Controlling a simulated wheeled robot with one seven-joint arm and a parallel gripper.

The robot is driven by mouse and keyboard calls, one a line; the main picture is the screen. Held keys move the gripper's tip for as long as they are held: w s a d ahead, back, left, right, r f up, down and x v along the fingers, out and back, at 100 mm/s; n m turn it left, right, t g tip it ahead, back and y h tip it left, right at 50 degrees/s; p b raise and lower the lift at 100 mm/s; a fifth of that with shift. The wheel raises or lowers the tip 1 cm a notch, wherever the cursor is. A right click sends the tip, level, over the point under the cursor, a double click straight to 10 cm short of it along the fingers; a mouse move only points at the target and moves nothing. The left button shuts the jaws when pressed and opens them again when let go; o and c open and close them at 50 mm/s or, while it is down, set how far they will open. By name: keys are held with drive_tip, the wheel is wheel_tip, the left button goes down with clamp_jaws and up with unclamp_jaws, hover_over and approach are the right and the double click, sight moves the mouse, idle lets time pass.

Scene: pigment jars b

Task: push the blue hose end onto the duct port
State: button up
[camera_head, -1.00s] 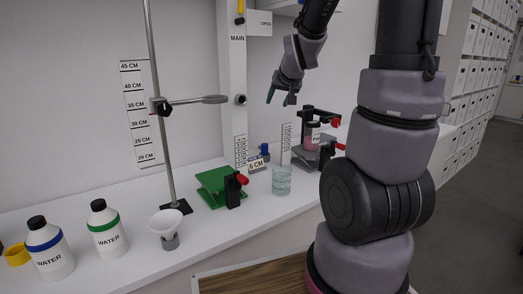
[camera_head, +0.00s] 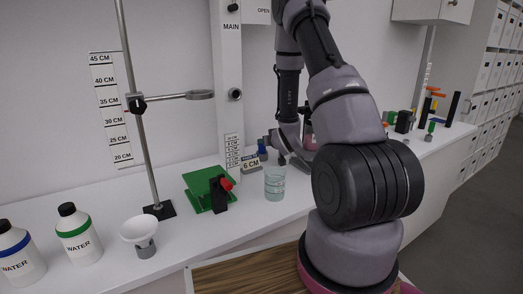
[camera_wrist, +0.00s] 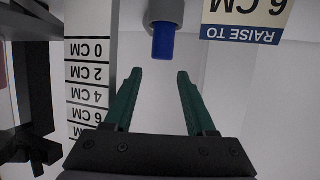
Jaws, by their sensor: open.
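A short blue cylinder, which looks like the blue hose end (camera_wrist: 163,42), shows at the top centre of the wrist view, against a round grey collar (camera_wrist: 165,12). I cannot tell whether that collar is the duct port. In the head view the blue piece (camera_head: 261,147) is small, behind the "6 CM" sign (camera_head: 251,163). My gripper (camera_wrist: 155,76) is open and empty. Its two green fingers point toward the blue piece, one to each side, with a gap short of it. In the head view my gripper (camera_head: 273,148) is low over the bench, partly hidden by itself.
A glass beaker (camera_head: 274,184) stands just in front of my gripper. A green ramp-like stand (camera_head: 199,192) with a red-knobbed black clamp is to the left. A ruler scale (camera_wrist: 88,80) stands left of the fingers. A ring stand, funnel and water bottles occupy the bench further left.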

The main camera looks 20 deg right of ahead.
sight(262, 150)
drive_tip(key=x, duration=0.7)
drive_tip(key=shift+a+f, duration=0.15)
drive_tip(key=shift+f, duration=0.15)
clamp_jaws()
